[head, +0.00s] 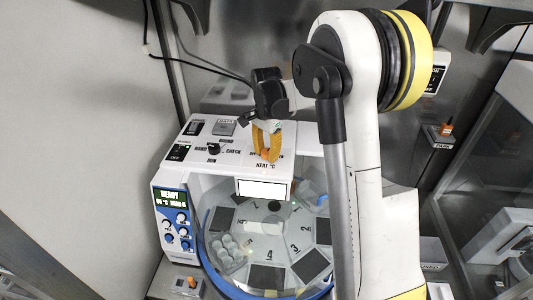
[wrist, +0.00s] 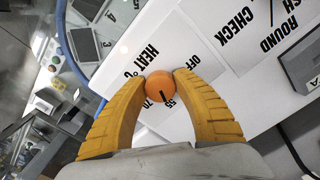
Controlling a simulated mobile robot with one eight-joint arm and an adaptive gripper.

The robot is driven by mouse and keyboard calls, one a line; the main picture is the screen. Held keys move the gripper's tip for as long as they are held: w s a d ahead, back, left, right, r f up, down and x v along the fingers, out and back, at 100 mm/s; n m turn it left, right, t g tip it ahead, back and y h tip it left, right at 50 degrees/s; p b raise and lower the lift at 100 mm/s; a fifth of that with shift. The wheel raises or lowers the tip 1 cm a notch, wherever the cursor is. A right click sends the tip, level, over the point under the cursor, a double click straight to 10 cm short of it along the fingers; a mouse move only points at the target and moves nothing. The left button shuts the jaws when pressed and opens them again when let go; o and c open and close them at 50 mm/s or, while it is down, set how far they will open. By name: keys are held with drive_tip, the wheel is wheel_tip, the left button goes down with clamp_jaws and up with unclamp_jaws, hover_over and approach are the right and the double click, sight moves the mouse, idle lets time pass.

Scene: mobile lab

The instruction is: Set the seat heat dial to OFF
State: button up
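The seat heat dial (wrist: 161,87) is a round orange knob on a white panel, beside the "HEAT °C" lettering. Its black pointer mark points at 55; the labels 70 and OFF are printed around it. My gripper (wrist: 161,80) has its two yellow ribbed fingers on either side of the knob, and both tips appear to touch it.
Below is a round numbered carousel (head: 265,245). A grey wall stands close at left.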

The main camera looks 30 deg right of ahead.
drive_tip(key=shift+n, duration=0.3)
drive_tip(key=n+b, duration=0.2)
drive_tip(key=n, duration=0.1)
drive_tip(key=shift+f+n, duration=0.1)
drive_tip(key=shift+n, duration=0.2)
drive_tip(key=n+b, duration=0.1)
drive_tip(key=n, duration=0.4)
drive_tip(key=shift+s, duration=0.1)
drive_tip(key=n+b, duration=0.1)
drive_tip(key=n, duration=0.4)
drive_tip(key=shift+d+n, duration=0.15)
drive_tip(key=shift+n, duration=0.25)
drive_tip(key=n+b, duration=0.1)
drive_tip(key=n, duration=0.3)
drive_tip(key=shift+n, duration=0.4)
drive_tip(key=o, duration=1.2)
